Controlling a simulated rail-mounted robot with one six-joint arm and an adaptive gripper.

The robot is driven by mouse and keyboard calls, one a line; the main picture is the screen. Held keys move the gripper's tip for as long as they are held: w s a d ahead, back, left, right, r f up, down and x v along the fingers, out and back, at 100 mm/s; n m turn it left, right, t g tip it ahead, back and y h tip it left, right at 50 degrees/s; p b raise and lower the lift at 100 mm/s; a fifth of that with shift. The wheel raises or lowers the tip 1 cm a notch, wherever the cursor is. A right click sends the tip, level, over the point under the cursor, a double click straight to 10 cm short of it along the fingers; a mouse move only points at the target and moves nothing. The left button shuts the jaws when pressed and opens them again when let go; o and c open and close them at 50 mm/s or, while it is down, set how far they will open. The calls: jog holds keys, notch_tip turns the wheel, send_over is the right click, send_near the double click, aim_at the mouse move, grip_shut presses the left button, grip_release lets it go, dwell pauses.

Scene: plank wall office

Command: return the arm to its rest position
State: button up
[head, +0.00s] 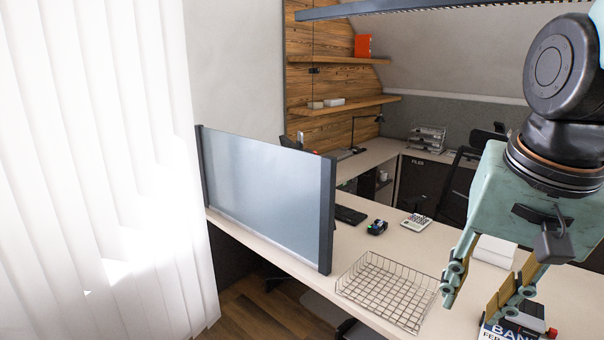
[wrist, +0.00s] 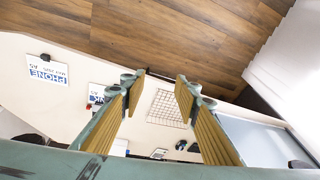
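My gripper (head: 468,303) hangs above the desk (head: 345,243) at the right of the head view, fingers pointing down. In the wrist view my gripper (wrist: 158,84) has its two yellow-padded fingers spread wide, with nothing between them. It is open and empty. It stands clear of the desk, to the right of the wire basket (head: 388,291) in the head view. My wrist and part of my arm fill the right edge there; the rest of the arm is out of view.
A glass partition (head: 268,190) stands on the desk's left. A calculator (head: 416,222) and a small dark device (head: 377,227) lie behind the basket. A "BANK" sheet (head: 497,332) lies beneath my gripper; a "PHONE" sheet (wrist: 48,73) shows in the wrist view. A beam (head: 400,8) runs overhead.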

jog(key=s+a+n, duration=0.2)
jog(key=s+n, duration=0.1)
jog(key=s, duration=0.2)
jog(key=s+a+r+n+t, duration=0.1)
jog(key=s+a+n, duration=0.1)
jog(key=s, duration=0.4)
jog(key=shift+a+n, duration=0.3)
jog(key=shift+n, duration=0.1)
jog(key=shift+s+d, duration=0.1)
jog(key=shift+d, duration=0.05)
dwell(0.5)
